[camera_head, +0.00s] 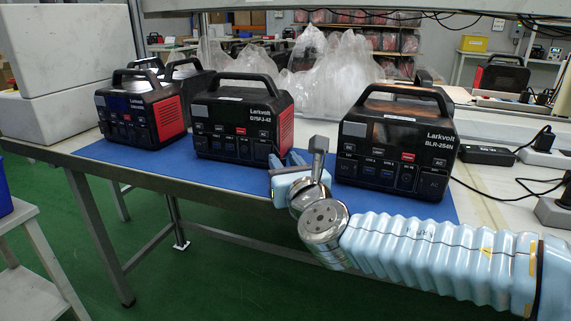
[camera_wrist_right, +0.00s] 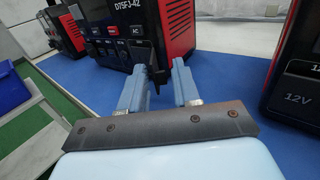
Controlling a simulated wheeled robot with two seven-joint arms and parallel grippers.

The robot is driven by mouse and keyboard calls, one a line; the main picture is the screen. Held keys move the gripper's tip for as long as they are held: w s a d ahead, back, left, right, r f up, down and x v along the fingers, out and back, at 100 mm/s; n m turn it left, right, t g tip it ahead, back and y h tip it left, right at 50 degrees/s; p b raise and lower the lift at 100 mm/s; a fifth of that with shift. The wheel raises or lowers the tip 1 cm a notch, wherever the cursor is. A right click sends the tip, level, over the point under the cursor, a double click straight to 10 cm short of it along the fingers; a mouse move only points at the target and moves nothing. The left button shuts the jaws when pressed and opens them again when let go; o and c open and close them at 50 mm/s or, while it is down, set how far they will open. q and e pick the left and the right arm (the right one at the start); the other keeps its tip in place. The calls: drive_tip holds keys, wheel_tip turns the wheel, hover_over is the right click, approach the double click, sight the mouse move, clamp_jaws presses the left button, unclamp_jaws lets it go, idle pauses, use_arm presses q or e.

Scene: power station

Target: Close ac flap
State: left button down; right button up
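The middle power station (camera_head: 238,117), black with red sides and marked D75FJ-42, stands upright on the blue mat (camera_head: 110,150). It also shows in the right wrist view (camera_wrist_right: 105,40). Its AC label is at the lower right of its front. A thin dark piece (camera_wrist_right: 157,72), possibly the AC flap standing out, shows at that corner in the wrist view. My right gripper (camera_head: 286,160) is in front of this corner. Its two blue fingers are apart in the wrist view (camera_wrist_right: 160,80), with the dark piece seen between them; contact cannot be told. My left gripper is out of view.
A power station (camera_head: 140,112) stands to the left and a larger one (camera_head: 396,145), marked BLR-254N, to the right, close to my right arm. Clear plastic bags (camera_head: 335,75) lie behind. Cables and adapters (camera_head: 487,155) lie at right. White boxes (camera_head: 65,60) stand at left.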

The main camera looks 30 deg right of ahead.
clamp_jaws()
